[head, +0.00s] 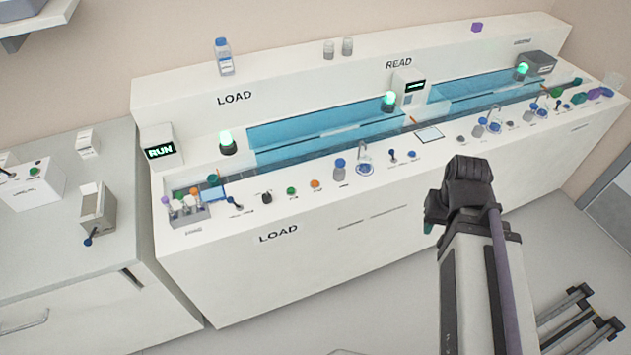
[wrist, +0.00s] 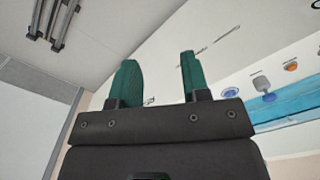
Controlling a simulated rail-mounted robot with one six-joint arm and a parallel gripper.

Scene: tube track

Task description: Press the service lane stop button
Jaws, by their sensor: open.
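Small round buttons stand on the front ledge of the long white bench. An orange button (head: 315,184) and a green button (head: 291,191) sit side by side near the LOAD label. The orange one also shows at the right of the wrist view (wrist: 291,66). Their small labels are too small to read, so I cannot tell which is the service lane stop button. My gripper (wrist: 158,55) is open and empty, with two green fingers apart. It is clear of the bench controls; in the head view my arm stands in front of the bench, right of middle.
A tube rack (head: 189,215) is at the bench's left end. A side counter (head: 60,245) holds a white box (head: 28,186) with a green button.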

